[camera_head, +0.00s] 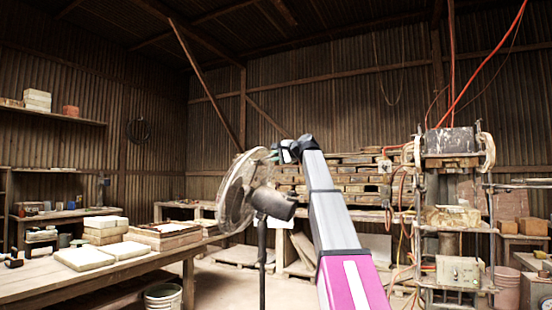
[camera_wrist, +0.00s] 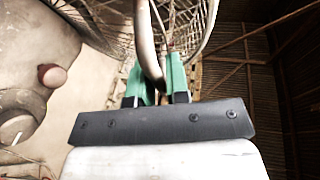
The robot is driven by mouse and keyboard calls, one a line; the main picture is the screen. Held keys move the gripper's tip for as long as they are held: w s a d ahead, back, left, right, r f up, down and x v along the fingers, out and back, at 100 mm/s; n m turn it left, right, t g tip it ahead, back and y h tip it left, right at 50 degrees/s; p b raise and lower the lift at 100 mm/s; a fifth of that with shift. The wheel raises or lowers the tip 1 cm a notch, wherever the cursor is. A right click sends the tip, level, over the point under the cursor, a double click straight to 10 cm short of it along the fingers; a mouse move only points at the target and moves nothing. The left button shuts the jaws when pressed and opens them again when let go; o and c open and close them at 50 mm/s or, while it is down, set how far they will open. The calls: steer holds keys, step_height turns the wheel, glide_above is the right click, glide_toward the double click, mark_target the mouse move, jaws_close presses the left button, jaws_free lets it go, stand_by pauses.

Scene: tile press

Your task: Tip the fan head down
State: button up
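The fan head (camera_head: 240,192) sits on a dark upright stand (camera_head: 262,262) in the head view. Its round wire cage faces left and is tilted somewhat upward, and its dark motor housing (camera_head: 274,203) is at the right. My gripper (camera_head: 274,155) is at the top edge of the cage. In the wrist view, my gripper's green fingers (camera_wrist: 157,82) stand close on both sides of the grey cage rim (camera_wrist: 148,40) and look shut on it. The exact finger contact is partly hidden by the rim.
A wooden workbench (camera_head: 60,280) with pale tiles (camera_head: 85,258) stands left of the fan. A tile press (camera_head: 455,220) with cables stands at the right. A stacked-wood rack (camera_head: 350,178) is behind my arm. A bucket (camera_head: 163,296) is on the floor by the bench.

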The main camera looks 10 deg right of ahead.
mark_target(258, 154)
jaws_close()
steer(key=shift+w+a+r, duration=0.15)
steer(key=shift+w+a, duration=0.1)
steer(key=shift+a, duration=0.1)
steer(key=w+a, duration=0.1)
steer(key=a, duration=0.1)
steer(key=w+a+g+h, duration=0.1)
steer(key=a, duration=0.1)
steer(key=w+a+n+g+h, duration=0.1)
steer(key=a, duration=0.2)
steer(key=shift+w+r, duration=0.3)
steer(key=shift+r, duration=0.1)
steer(key=w+a+h, duration=0.1)
steer(key=a, duration=0.1)
steer(key=w+a+f+g, duration=0.1)
steer(key=a, duration=0.1)
steer(key=w+a+f+h, duration=0.1)
steer(key=a, duration=0.1)
steer(key=shift+w+a+n+g+h, duration=0.1)
steer(key=shift+a+n+g+h, duration=0.1)
steer(key=shift+n+g+h, duration=0.1)
steer(key=shift+w+a+f, duration=0.25)
steer(key=shift+a, duration=0.3)
steer(key=shift+w+a+f, duration=0.2)
steer(key=shift+w+a, duration=0.05)
steer(key=shift+a, duration=0.25)
steer(key=o, duration=0.5)
jaws_free()
steer(key=shift+s+d, duration=0.1)
